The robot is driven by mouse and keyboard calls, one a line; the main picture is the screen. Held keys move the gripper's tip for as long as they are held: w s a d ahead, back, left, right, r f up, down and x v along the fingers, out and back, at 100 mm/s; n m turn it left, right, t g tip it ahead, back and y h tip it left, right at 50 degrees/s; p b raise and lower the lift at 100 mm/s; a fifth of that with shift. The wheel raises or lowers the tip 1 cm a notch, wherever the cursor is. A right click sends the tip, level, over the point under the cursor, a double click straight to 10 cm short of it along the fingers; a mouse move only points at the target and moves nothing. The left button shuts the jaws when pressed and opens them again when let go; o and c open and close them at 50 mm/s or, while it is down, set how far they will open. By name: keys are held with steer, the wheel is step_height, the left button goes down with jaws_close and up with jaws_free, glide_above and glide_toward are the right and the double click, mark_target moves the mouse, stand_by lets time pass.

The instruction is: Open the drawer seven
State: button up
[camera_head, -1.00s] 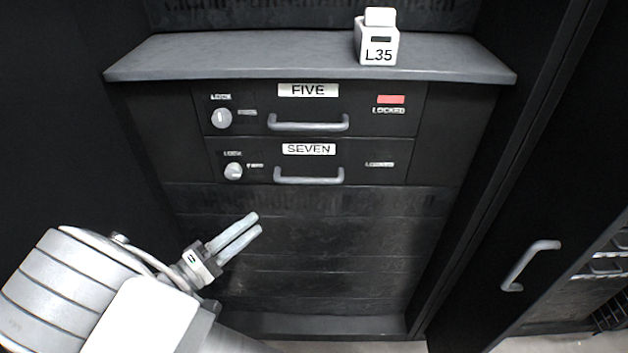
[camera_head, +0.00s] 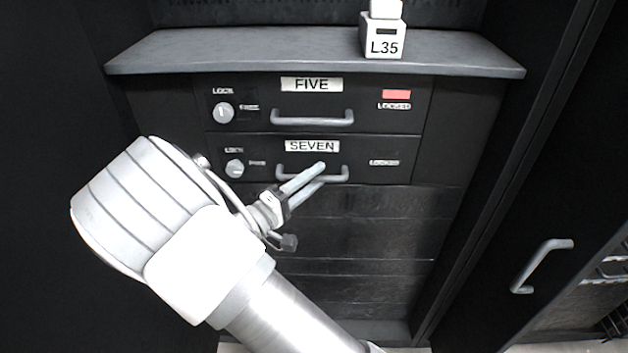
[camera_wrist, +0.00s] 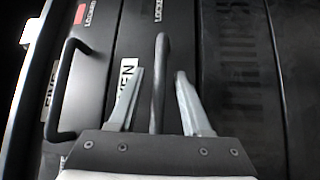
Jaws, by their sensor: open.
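Drawer seven (camera_head: 393,173) is shut, a dark front below drawer five, with a white SEVEN label (camera_head: 312,146) and a grey bar handle (camera_head: 336,179). Its lock knob (camera_head: 235,168) is at its left. My gripper (camera_head: 322,172) is in front of the handle, its fingers overlapping it in the head view. In the wrist view the handle (camera_wrist: 159,80) stands between the two open fingers of my gripper (camera_wrist: 158,100), with a gap showing to each side. Contact cannot be told. The fingers partly cover the SEVEN label in the wrist view.
Drawer five (camera_head: 365,92), shut, is just above, with its own handle (camera_head: 312,119) and a red mark over LOCKED. A white L35 block (camera_head: 384,38) stands on the grey countertop (camera_head: 240,50). A door with a handle (camera_head: 540,265) is at the right.

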steer(key=shift+w+d, duration=0.1)
steer(key=shift+d, duration=0.05)
jaws_close()
stand_by(1.4)
